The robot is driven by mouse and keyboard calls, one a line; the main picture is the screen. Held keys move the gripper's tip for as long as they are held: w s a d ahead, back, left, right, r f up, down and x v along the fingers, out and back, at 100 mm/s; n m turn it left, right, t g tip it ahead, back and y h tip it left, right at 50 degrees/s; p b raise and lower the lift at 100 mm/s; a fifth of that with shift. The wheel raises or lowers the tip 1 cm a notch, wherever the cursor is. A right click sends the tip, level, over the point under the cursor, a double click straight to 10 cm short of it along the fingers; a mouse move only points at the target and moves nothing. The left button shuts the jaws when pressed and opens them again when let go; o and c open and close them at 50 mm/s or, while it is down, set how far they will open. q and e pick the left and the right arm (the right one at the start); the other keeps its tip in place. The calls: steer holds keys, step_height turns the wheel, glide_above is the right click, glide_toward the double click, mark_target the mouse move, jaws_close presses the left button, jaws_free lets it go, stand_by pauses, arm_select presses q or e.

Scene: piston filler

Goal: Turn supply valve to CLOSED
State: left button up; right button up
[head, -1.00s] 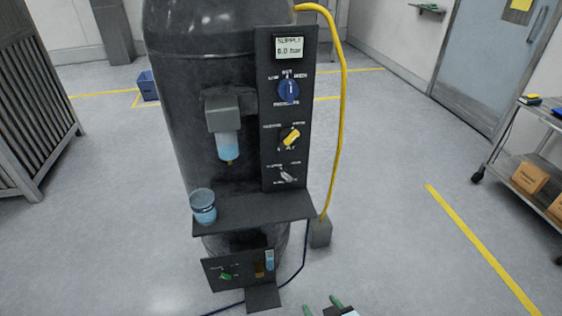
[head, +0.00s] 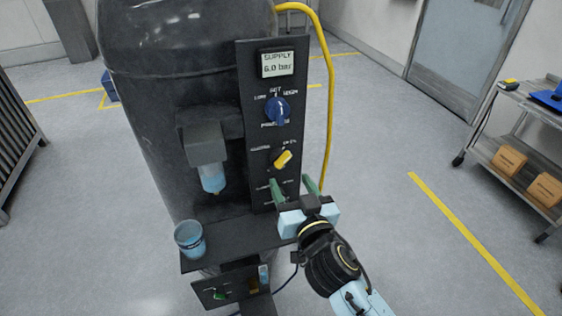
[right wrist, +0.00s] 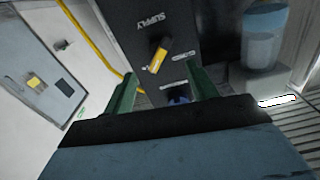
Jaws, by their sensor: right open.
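The yellow supply valve handle (head: 283,159) sits on the dark control panel (head: 261,139), below the blue pressure knob (head: 277,110). The handle tilts to the upper right; the labels above it are too small to read surely. My right gripper (head: 295,188) is open and empty, its green fingers below and in front of the valve. In the right wrist view, the yellow handle (right wrist: 157,60) shows beyond the gap between the fingertips (right wrist: 163,82), apart from them, with the word SUPPLY beside it. My left gripper is out of view.
A yellow hose (head: 330,100) runs down the panel's right side.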

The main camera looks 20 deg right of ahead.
mark_target(282, 165)
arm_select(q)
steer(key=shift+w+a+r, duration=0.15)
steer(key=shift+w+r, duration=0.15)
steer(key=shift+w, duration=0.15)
arm_select(e)
steer(key=w, duration=0.7)
steer(key=shift+w+a, duration=0.1)
steer(key=shift+w, duration=0.15)
steer(key=c, duration=1)
